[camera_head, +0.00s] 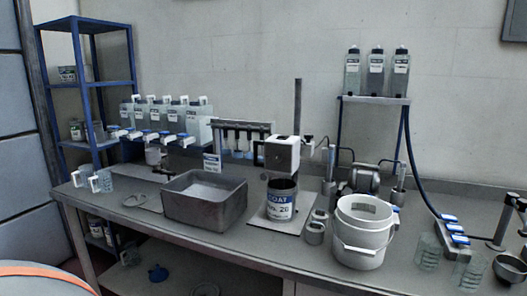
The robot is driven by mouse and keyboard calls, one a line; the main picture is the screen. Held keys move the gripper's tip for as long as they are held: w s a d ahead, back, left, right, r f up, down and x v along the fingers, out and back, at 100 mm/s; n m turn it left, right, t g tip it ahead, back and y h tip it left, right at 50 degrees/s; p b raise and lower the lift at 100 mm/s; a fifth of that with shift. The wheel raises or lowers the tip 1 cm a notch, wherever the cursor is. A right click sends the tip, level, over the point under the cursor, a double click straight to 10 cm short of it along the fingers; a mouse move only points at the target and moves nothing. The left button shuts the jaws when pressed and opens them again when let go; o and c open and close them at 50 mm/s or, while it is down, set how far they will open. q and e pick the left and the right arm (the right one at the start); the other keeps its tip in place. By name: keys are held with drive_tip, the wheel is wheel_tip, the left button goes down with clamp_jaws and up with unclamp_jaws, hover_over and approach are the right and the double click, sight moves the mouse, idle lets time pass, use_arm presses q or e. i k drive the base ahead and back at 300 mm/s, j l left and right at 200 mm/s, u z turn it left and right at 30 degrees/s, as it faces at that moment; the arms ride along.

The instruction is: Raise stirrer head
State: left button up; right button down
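The stirrer head (282,154) is a pale box on a tall dark vertical post (297,110) in the middle of the bench. It sits low on the post, just above a can (281,203) with a blue and white label reading "COAT". The can stands on a flat base plate (262,222). Whether a stirring shaft reaches into the can is hard to tell at this size. Neither of my grippers is in view.
The bench (190,233) holds a grey basin (203,205) left of the stirrer and a white bucket (362,243) to its right. Several dispensers (170,116) stand behind on the left.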

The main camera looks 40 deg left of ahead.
sight(291, 148)
drive_tip(key=i+j, duration=0.1)
drive_tip(key=j, duration=0.3)
drive_tip(key=i+j, duration=0.1)
drive_tip(key=j, duration=0.3)
drive_tip(key=i+j, duration=0.1)
drive_tip(key=j, duration=0.35)
drive_tip(key=i+j, duration=0.15)
drive_tip(key=j, duration=0.25)
drive_tip(key=i+j, duration=0.1)
drive_tip(key=j, duration=0.3)
drive_tip(key=i+j, duration=0.1)
drive_tip(key=j, duration=0.3)
drive_tip(key=i+j, duration=0.1)
drive_tip(key=j, duration=0.3)
drive_tip(key=k+z, duration=0.35)
drive_tip(key=k+l+z, duration=0.3)
drive_tip(key=k, duration=0.15)
